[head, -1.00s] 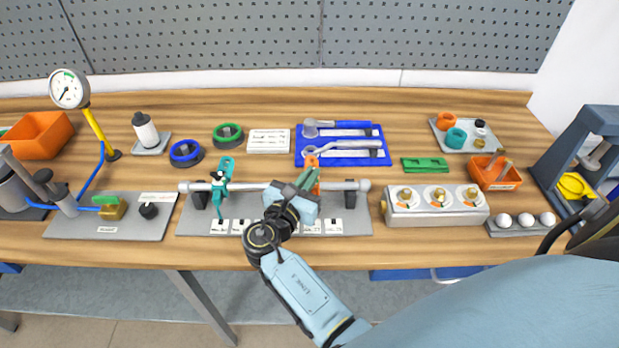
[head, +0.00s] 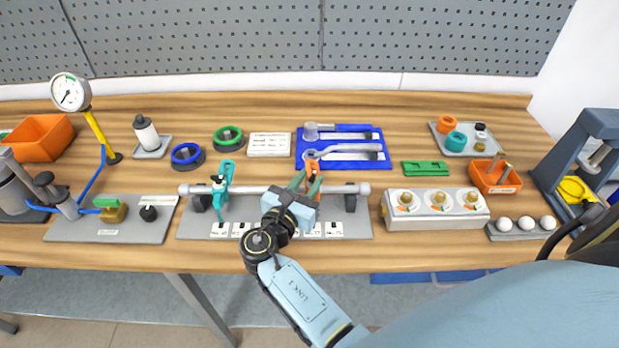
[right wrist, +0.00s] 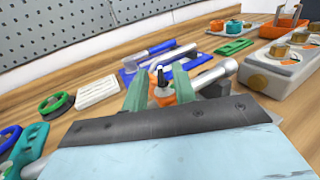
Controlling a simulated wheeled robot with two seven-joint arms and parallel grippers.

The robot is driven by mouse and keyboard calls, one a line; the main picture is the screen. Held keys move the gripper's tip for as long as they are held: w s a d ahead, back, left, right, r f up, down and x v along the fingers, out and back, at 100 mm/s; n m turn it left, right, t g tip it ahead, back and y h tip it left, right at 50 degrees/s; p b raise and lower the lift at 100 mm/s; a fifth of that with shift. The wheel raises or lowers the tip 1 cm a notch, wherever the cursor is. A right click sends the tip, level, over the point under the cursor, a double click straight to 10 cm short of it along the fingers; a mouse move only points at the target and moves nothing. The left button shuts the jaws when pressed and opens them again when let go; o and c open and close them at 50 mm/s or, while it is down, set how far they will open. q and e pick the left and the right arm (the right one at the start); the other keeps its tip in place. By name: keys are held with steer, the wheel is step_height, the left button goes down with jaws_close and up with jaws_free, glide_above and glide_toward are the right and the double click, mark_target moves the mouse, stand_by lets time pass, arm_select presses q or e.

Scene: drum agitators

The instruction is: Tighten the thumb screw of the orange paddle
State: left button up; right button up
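The orange paddle (head: 313,166) is on a horizontal grey shaft (head: 250,189) above a grey base plate, partly hidden by my right gripper. In the right wrist view its orange hub (right wrist: 161,98) carries a thumb screw (right wrist: 160,75) with a dark top. My right gripper (head: 306,184) is open, its green fingers on either side of the hub and screw. In the right wrist view the fingers (right wrist: 160,85) stand apart with the screw between them; I cannot tell whether they touch it. My left gripper is not in view.
A teal paddle (head: 220,183) sits farther left on the shaft. Behind are a blue tool tray (head: 374,162) with a wrench and a hammer, and a white card (head: 269,144). A box with three dials (head: 437,211) stands at right.

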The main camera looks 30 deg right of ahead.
steer(key=p+v, duration=0.1)
steer(key=v, duration=1.1)
steer(key=shift+s+a+p, duration=0.2)
steer(key=shift+p, duration=0.1)
